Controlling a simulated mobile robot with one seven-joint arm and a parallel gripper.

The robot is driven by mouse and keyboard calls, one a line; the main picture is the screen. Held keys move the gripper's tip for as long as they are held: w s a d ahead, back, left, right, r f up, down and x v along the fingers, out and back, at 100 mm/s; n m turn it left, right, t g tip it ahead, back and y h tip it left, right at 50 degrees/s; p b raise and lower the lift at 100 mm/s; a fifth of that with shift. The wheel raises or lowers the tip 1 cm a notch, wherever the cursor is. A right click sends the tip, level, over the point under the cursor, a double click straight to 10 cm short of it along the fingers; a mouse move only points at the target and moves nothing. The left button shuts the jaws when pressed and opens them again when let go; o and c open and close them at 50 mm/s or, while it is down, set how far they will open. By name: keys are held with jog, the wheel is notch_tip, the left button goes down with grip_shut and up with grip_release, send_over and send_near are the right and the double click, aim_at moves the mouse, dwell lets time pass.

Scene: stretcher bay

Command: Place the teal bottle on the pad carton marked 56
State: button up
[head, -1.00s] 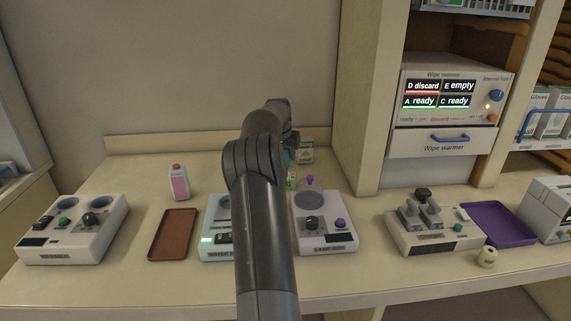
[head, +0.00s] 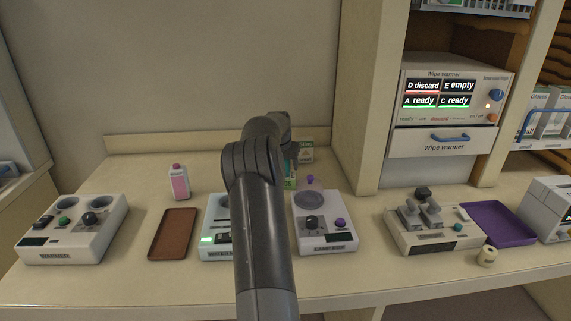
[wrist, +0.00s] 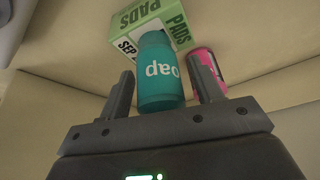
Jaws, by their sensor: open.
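The teal bottle (wrist: 160,70) carries white lettering. It lies between the two fingers of my gripper (wrist: 163,88) in the wrist view, with the fingers open and apart on either side. In the head view only a teal sliver of the bottle (head: 291,158) shows past my arm. A green-and-white pads carton (wrist: 150,25) is just beyond the bottle in the wrist view. Its lettering reads PADS and SEP; I cannot read a 56 on it. My arm hides most of this spot in the head view.
A pink container (wrist: 208,68) is close beside the right finger. On the counter are a pink bottle (head: 179,183), a brown tray (head: 172,234), several white devices and a purple tray (head: 498,222). A wipe warmer (head: 449,100) stands at the right.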

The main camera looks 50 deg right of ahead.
jog(key=v, duration=1.2)
jog(key=s+a+r+n+t+y, duration=0.1)
jog(key=s+a+r+n, duration=0.15)
jog(key=a, duration=0.95)
jog(key=s+a+r+n+t+y, duration=0.15)
jog(key=a+r, duration=0.25)
jog(key=a, duration=0.7)
jog(key=s+a+r+n+t, duration=0.1)
jog(key=a+r+n, duration=0.15)
jog(key=a, duration=0.95)
jog(key=s+a+f+n, duration=0.3)
jog(key=s+a+f, duration=0.1)
jog(key=s+a, duration=0.6)
jog(key=s+a+f+n+y, duration=0.1)
jog(key=s+a+f+n, duration=0.3)
jog(key=s+a, duration=0.6)
jog(key=shift+s+a, duration=0.2)
jog(key=shift+a, duration=0.55)
